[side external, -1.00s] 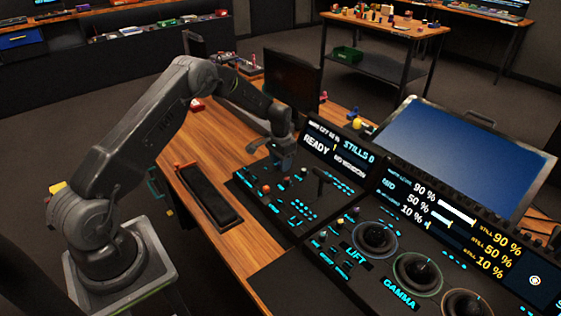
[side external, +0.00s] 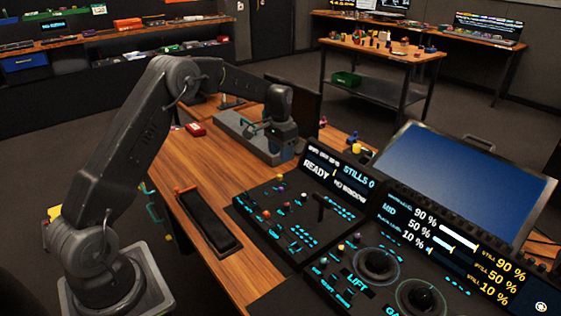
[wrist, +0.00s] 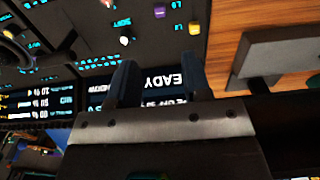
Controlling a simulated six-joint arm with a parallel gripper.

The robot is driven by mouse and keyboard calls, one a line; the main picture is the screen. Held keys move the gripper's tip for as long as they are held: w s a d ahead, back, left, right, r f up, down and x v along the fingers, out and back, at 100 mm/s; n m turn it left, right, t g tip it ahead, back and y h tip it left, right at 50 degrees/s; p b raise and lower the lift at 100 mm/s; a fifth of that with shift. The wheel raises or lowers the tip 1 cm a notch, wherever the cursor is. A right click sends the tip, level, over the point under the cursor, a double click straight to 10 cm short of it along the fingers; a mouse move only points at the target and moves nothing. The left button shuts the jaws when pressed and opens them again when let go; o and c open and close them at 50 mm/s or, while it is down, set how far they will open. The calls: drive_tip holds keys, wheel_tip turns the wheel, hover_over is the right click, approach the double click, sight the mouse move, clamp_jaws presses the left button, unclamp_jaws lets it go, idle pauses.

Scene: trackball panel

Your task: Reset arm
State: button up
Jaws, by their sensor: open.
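My gripper (side external: 283,152) hangs above the back edge of the trackball panel, near the READY display (side external: 322,172). In the wrist view my gripper (wrist: 160,78) has its two dark fingers apart with nothing between them. The panel (side external: 290,217) carries several small coloured knobs and lit cyan buttons. Its trackballs (side external: 376,262) sit toward the front right, clear of my gripper. In the wrist view the READY display (wrist: 160,84) shows upside down behind the fingers.
A black padded rest (side external: 208,220) lies on the wooden table left of the panel. A grey block-like fixture (side external: 246,135) stands behind my gripper, with a small red object (side external: 195,129) beside it. A large blue screen (side external: 455,180) stands at the right. Bare wood (side external: 190,165) lies between.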

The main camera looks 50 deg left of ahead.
drive_tip(key=shift+r, duration=0.15)
drive_tip(key=s+d+r+t, duration=0.1)
drive_tip(key=s+d+r, duration=0.55)
drive_tip(key=r, duration=0.25)
drive_tip(key=s+d+r+t, duration=0.2)
drive_tip(key=s+d+r, duration=0.4)
drive_tip(key=s+r, duration=0.15)
drive_tip(key=s+d+t, duration=0.1)
drive_tip(key=s+d, duration=0.2)
drive_tip(key=s, duration=0.6)
drive_tip(key=s+d+t, duration=0.1)
drive_tip(key=s+d, duration=0.3)
drive_tip(key=s, duration=0.5)
drive_tip(key=shift+s+t, duration=0.3)
drive_tip(key=shift+s, duration=0.05)
drive_tip(key=shift+r, duration=0.1)
